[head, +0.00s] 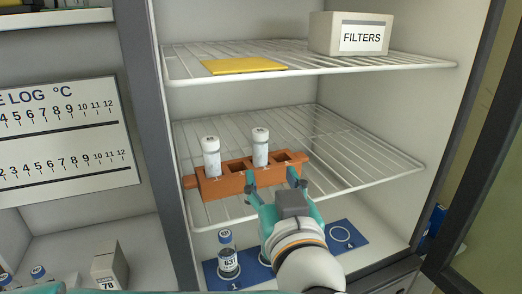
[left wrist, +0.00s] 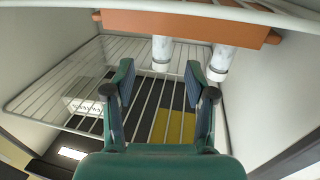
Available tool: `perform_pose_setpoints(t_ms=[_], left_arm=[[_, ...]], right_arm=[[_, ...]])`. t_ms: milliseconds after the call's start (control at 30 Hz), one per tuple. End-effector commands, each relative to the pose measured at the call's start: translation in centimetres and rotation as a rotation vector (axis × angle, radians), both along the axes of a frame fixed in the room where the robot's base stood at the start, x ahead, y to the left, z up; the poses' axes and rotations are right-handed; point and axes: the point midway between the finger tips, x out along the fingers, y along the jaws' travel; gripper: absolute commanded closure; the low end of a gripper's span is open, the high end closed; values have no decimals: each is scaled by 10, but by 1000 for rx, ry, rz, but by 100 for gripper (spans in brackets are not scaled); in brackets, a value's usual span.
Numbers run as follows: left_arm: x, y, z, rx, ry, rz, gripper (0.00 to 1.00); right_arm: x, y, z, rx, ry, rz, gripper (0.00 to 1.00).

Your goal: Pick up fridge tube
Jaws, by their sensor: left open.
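Two white-capped tubes stand upright in an orange rack (head: 232,184) on the middle wire shelf. The left tube (head: 211,157) is near the rack's left end; the right tube (head: 260,147) is near its middle. My left gripper (head: 275,179) is open and empty, in front of the rack, its fingers low near the right tube. In the left wrist view, which looks upside down, the open fingers (left wrist: 160,74) point towards the right tube (left wrist: 161,53), with the left tube (left wrist: 221,62) beside one finger. Contact cannot be told. My right gripper is not in view.
The upper wire shelf (head: 330,66) holds a yellow mat (head: 243,65) and a FILTERS box (head: 350,34). Below, a blue mat (head: 348,236) and a labelled bottle (head: 228,262) lie under the rack's shelf. The middle shelf (head: 360,160) is bare right of the rack.

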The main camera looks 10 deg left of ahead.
Motion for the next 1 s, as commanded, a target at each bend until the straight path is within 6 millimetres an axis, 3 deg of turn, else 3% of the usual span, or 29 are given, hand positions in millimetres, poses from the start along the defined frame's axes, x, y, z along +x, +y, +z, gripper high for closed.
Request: perform_pose_setpoints(t_ms=[100, 367, 700, 1000], left_arm=[[19, 8, 1, 0, 1, 4, 44], [34, 15, 1, 0, 1, 1, 44], [72, 34, 5, 0, 0, 1, 44], [77, 35, 4, -1, 0, -2, 44]], right_arm=[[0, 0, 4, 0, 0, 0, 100], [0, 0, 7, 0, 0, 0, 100], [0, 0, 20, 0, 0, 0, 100], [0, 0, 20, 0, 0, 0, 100]])
